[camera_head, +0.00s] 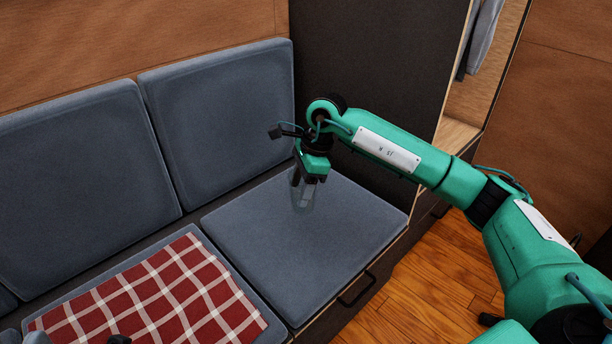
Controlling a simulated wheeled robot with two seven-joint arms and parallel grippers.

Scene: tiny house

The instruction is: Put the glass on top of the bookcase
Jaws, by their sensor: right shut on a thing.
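The glass (302,196) is clear and hard to make out against the grey-blue seat cushion. My right gripper (309,178) is shut on its upper part. The glass hangs roughly upright over the back part of the right seat cushion. I cannot tell whether its bottom touches the cushion. My left gripper does not show clearly. Small dark parts at the bottom left edge cannot be identified. I see nothing that I can name as the bookcase.
The bench has seat cushions (300,260), back cushions (215,110) and a red checked cloth (165,300). A dark panel (370,70) stands at the bench's right end. Right of it is an open wooden compartment (480,85) with hanging cloth. Wooden floor (440,285) lies in front.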

